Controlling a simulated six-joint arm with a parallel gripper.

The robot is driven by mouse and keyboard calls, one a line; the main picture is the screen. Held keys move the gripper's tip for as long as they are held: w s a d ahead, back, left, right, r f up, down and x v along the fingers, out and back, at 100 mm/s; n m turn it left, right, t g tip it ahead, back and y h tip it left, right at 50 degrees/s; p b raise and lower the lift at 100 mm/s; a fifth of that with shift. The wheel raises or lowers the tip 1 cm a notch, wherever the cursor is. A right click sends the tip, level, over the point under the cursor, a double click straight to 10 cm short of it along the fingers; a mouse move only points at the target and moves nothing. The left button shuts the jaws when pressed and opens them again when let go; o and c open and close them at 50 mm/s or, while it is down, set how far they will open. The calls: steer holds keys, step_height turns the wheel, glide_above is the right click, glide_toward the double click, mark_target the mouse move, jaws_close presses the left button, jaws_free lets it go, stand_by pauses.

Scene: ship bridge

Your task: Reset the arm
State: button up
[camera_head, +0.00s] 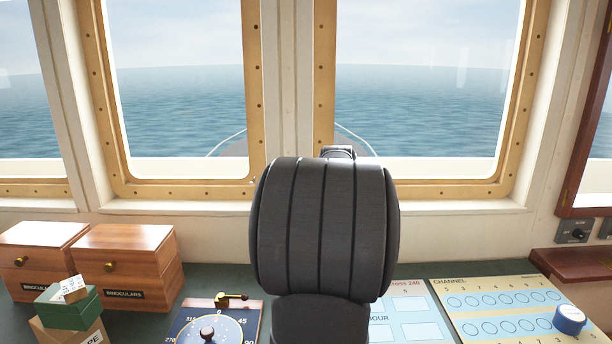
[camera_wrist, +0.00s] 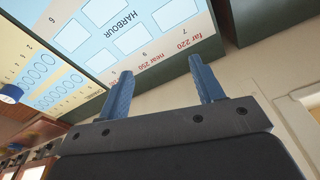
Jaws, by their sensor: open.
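My gripper (camera_wrist: 164,92) shows in the wrist view with its two blue fingers apart and nothing between them. Beyond the fingertips are the edge of a light blue printed panel marked HARBOUR (camera_wrist: 128,20) and the pale wall. In the head view my own dark arm stands upright in the middle of the picture and hides the gripper. The arm also covers part of the console and of the HARBOUR panel (camera_head: 418,312) behind it.
Two wooden binocular boxes (camera_head: 128,262) stand at the left, with a green box (camera_head: 70,308) and a small white block (camera_head: 74,289) in front. A dial with a brass lever (camera_head: 222,322) lies left of my arm. A channel panel (camera_head: 500,300) with a blue knob (camera_head: 569,319) is at right.

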steer(key=shift+m, duration=0.6)
steer(key=d, duration=0.1)
steer(key=s+d, duration=0.1)
steer(key=d, duration=0.1)
steer(key=d+f, duration=0.1)
steer(key=shift+s+d, duration=0.2)
steer(key=shift+d, duration=0.05)
